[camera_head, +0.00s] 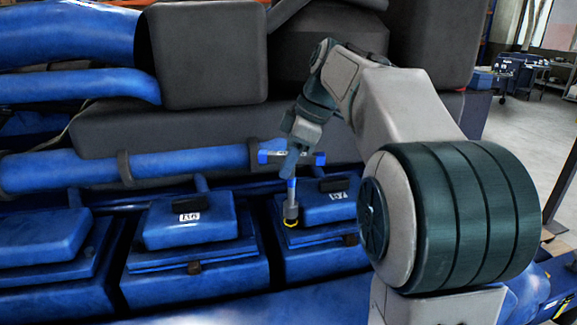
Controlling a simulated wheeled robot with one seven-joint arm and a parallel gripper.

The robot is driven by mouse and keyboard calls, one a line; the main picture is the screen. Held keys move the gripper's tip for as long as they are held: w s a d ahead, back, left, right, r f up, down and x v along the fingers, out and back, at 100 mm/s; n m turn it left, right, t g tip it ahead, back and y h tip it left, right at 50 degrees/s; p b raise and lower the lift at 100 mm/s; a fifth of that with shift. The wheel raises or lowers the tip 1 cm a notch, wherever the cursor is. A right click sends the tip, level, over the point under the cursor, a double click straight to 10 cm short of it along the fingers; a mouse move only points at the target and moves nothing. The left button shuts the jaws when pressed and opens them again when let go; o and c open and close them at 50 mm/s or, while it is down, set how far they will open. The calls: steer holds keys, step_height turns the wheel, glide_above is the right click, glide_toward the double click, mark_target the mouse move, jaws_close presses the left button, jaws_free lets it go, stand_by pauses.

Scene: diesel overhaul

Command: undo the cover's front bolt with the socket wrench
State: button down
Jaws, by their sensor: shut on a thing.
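My gripper (297,150) is shut on the blue T-handle of the socket wrench (291,190). The wrench stands nearly upright, its shaft pointing down and its grey socket at the bottom. The socket end is at the front of the right-hand blue cover (325,208), at a yellow ring (291,223). The front bolt is hidden there, and I cannot tell whether the socket is seated on it. The cover has a dark handle-like block on top and a small white label.
More blue covers (190,220) stand in a row to the left, with dark bolts at their fronts. A thick blue pipe (70,170) runs behind them. Large dark grey blocks (207,55) rise behind the pipe. Open floor shows at the far right.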

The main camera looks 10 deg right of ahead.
steer(key=m+t+b, duration=0.1)
steer(key=m, duration=0.3)
steer(key=shift+h, duration=0.4)
steer(key=shift+d+m+t+h+b, duration=0.1)
steer(key=shift+m+t+h+b, duration=0.25)
steer(key=shift+m, duration=0.75)
steer(key=shift+m+t+h+b, duration=0.25)
steer(key=shift+m+t+h, duration=0.15)
steer(key=shift+m, duration=0.7)
steer(key=shift+s+m+t+h, duration=0.1)
steer(key=shift+m+t+h, duration=0.4)
steer(key=shift+m, duration=1.5)
steer(key=shift+d+m+h, duration=0.1)
steer(key=shift+m+h, duration=0.85)
steer(key=shift+m, duration=1.05)
steer(key=shift+d+m+g+h+p, duration=0.1)
steer(key=shift+m+g+h+p, duration=0.5)
steer(key=shift+m, duration=1.4)
steer(key=shift+m+g+h+p, duration=0.5)
steer(key=shift+m+h, duration=0.3)
steer(key=shift+m, duration=1.4)
steer(key=m+g, duration=0.1)
steer(key=m, duration=0.2)
steer(key=shift+d+m+h, duration=0.1)
steer(key=shift+m+h, duration=0.2)
steer(key=shift+h, duration=0.1)
steer(key=shift+m+g, duration=0.85)
steer(key=shift+m, duration=1.15)
steer(key=shift+s, duration=0.1)
